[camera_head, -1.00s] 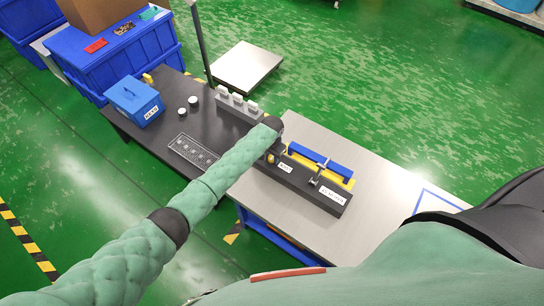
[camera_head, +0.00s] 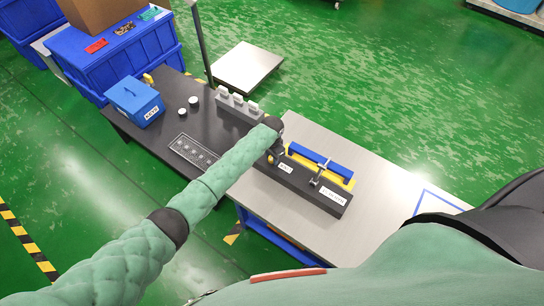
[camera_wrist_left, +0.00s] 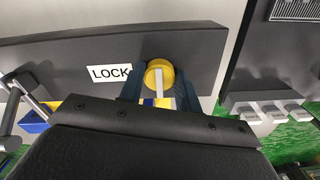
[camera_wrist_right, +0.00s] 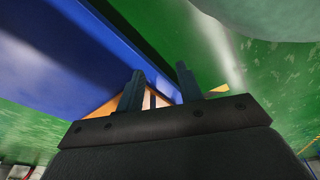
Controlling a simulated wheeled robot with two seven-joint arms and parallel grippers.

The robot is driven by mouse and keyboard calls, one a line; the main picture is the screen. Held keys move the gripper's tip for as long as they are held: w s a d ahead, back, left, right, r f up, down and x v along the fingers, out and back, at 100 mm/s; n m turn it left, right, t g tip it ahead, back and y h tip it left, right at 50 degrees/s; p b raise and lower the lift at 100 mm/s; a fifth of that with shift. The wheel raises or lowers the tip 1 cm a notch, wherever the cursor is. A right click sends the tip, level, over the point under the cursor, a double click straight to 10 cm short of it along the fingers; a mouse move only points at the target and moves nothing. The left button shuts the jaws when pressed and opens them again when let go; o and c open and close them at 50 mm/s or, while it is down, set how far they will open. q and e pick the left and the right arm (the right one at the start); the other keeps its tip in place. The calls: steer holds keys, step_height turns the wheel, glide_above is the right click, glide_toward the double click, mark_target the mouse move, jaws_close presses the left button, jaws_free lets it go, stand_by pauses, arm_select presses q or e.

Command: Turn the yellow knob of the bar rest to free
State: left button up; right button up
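The bar rest (camera_head: 310,189) is a long dark block on the light table, with a blue bar (camera_head: 310,157) and yellow parts along its far side. Its yellow knob (camera_wrist_left: 158,74) has a pale pointer strip directed down the left wrist picture. A LOCK label (camera_wrist_left: 109,73) sits left of the knob there. My left gripper (camera_wrist_left: 160,88) is open, one dark finger on each side of the knob; I cannot tell whether they touch it. In the head view my left arm partly covers the knob. My right gripper (camera_wrist_right: 160,82) is open and empty, seen only in its wrist view.
A metal catch (camera_head: 319,173) stands on the bar rest near the blue bar. On the dark table part are a blue box (camera_head: 134,101), two small white-topped pieces, and a grey block with several white tabs (camera_head: 238,104). The light table is clear at right.

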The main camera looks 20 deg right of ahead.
arm_select(q)
steer(key=o, duration=0.4)
steer(key=shift+c, duration=0.2)
steer(key=shift+o, duration=0.4)
steer(key=shift+r, duration=0.3)
step_height(320, 180, up, 6)
steer(key=shift+f+b, duration=0.2)
steer(key=shift+b, duration=0.85)
steer(key=shift+r, duration=0.75)
arm_select(e)
steer(key=shift+w+a+r, duration=0.3)
steer(key=shift+w+r, duration=0.05)
steer(key=shift+r, duration=0.25)
steer(key=shift+w+a+r, duration=0.3)
steer(key=shift+a+r, duration=0.05)
steer(key=shift+r, duration=0.3)
steer(key=shift+w+a+r, duration=0.3)
steer(key=shift+w+r, duration=0.05)
steer(key=shift+r, duration=0.25)
